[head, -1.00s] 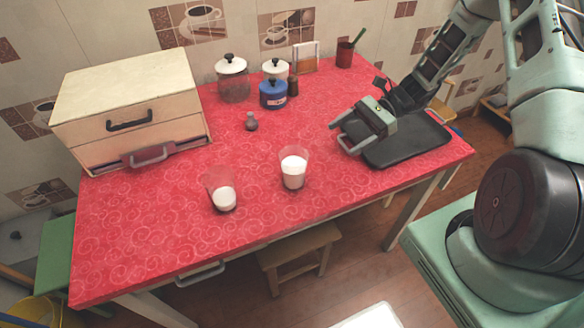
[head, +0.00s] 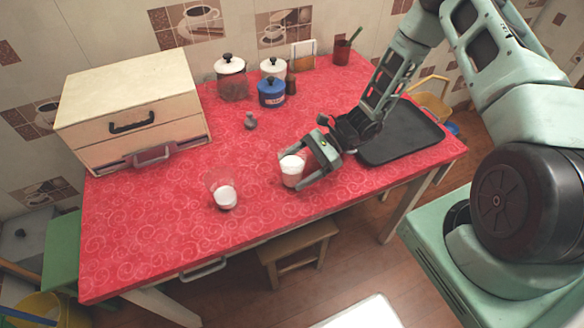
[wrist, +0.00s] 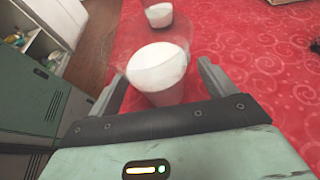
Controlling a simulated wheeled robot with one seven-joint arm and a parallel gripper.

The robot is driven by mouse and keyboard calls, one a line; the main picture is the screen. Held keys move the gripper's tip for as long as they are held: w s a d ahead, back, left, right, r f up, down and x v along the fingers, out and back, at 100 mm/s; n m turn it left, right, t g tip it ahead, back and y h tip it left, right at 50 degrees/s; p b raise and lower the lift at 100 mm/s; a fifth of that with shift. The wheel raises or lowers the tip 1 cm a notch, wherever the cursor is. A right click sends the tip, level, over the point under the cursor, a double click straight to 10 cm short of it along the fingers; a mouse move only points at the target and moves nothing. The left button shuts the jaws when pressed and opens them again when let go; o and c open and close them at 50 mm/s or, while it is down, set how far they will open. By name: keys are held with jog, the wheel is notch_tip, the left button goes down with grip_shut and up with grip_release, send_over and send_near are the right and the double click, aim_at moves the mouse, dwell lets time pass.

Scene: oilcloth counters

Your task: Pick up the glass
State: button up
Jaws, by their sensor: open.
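Two clear glasses with white contents stand on the red counter. The right glass (head: 292,170) stands upright between the open fingers of my gripper (head: 299,168). In the wrist view this glass (wrist: 158,75) stands between the two fingertips (wrist: 158,80), with a gap visible on the right side. I cannot tell if the left finger touches it. The other glass (head: 224,194) stands to the left, apart from my gripper, and shows beyond the nearer one in the wrist view (wrist: 159,15).
A black tray (head: 402,140) lies to the right under my arm. A small grey bottle (head: 251,121), lidded jars (head: 230,80), a blue canister (head: 271,93) and a drawer box (head: 133,113) stand farther back. The counter's front left (head: 130,245) is clear.

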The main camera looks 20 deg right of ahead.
jog(key=shift+a+f, duration=0.3)
jog(key=shift+a, duration=0.3)
jog(key=c, duration=1.3)
jog(key=shift+r, duration=0.15)
jog(key=shift+r+b, duration=0.4)
jog(key=shift+r, duration=4.4)
